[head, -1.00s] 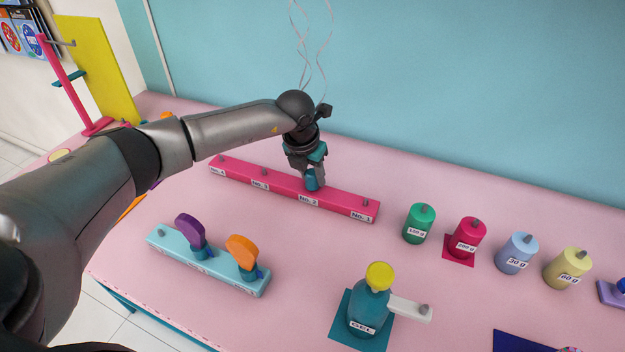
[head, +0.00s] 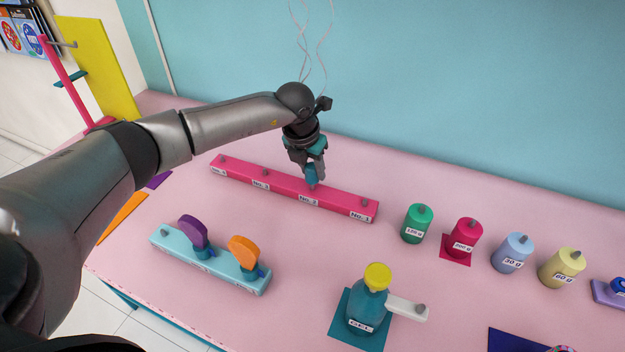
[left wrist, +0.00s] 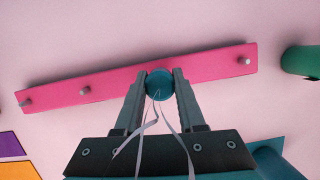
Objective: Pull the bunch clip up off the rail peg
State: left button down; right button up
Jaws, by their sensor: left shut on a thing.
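The bunch clip (head: 311,174) is a small teal piece, held between the fingers of my left gripper (head: 315,172). It is over the No. 2 place of the pink rail (head: 240,178). A bit of the grey peg (head: 312,187) shows just under the clip; I cannot tell whether its tip is still inside. In the left wrist view the clip's round teal top (left wrist: 160,84) sits between both fingers, with pale ribbons running from it. The ribbons (head: 305,45) rise out of the top of the head view; no balloons show. My right gripper is not in view.
The rail's other pegs stand bare. A light-blue rail (head: 208,272) with purple and orange pieces stands in front. Green (head: 417,223), pink (head: 462,238), blue and yellow weights stand at the right. A teal bottle (head: 367,308) with a yellow top stands at the front.

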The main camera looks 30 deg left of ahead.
aim_at(313, 166)
pick_arm(q)
jog(key=shift+r+p, duration=1.75)
jog(key=shift+r, duration=0.75)
jog(key=shift+f, duration=0.1)
